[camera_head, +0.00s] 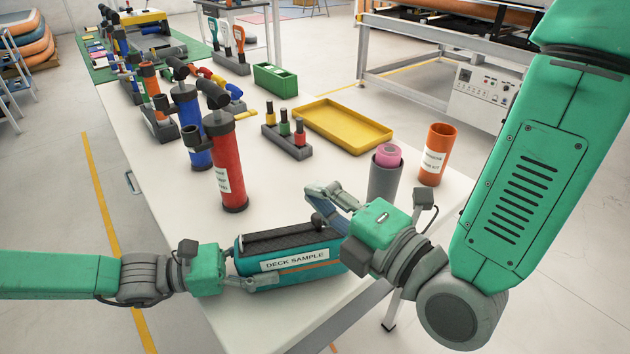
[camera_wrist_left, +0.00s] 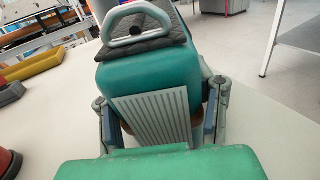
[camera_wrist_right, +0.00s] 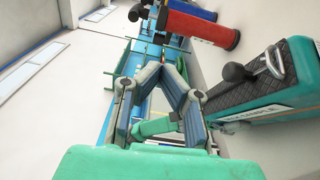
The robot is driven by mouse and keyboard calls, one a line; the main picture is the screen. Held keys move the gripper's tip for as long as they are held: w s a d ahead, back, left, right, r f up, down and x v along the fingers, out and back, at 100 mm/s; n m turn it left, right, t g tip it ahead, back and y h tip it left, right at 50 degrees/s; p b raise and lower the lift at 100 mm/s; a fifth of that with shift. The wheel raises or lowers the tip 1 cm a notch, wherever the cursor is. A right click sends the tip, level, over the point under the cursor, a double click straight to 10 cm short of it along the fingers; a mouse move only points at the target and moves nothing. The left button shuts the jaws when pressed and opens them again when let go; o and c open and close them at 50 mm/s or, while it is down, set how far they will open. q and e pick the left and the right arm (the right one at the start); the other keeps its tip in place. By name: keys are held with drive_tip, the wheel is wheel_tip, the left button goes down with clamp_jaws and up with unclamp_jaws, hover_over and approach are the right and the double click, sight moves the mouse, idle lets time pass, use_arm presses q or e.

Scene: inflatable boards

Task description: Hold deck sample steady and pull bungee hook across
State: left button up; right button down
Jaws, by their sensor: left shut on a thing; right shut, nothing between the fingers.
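The deck sample (camera_head: 294,262) is a teal block with a dark textured top and a white label, lying at the table's near edge. My left gripper (camera_head: 246,270) is shut on its left end. The left wrist view shows the fingers on both sides of the sample's ribbed end (camera_wrist_left: 155,118), with a metal loop (camera_wrist_left: 135,22) on top. My right gripper (camera_head: 325,194) is shut and empty, above and behind the sample's right end. In the right wrist view, a metal hook-like piece (camera_wrist_right: 273,62) and a black knob (camera_wrist_right: 236,72) sit by the dark top; I cannot tell which is the bungee hook.
A red cylinder (camera_head: 228,165) and a blue cylinder (camera_head: 191,125) stand behind the sample. A grey cup holding a pink roll (camera_head: 388,154) and an orange tube (camera_head: 438,155) stand at the right. A yellow tray (camera_head: 342,126) lies farther back. The table's left front is clear.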

drive_tip(key=shift+a+r, duration=0.1)
drive_tip(key=shift+r, duration=1.15)
use_arm(q)
drive_tip(key=o, duration=1.3)
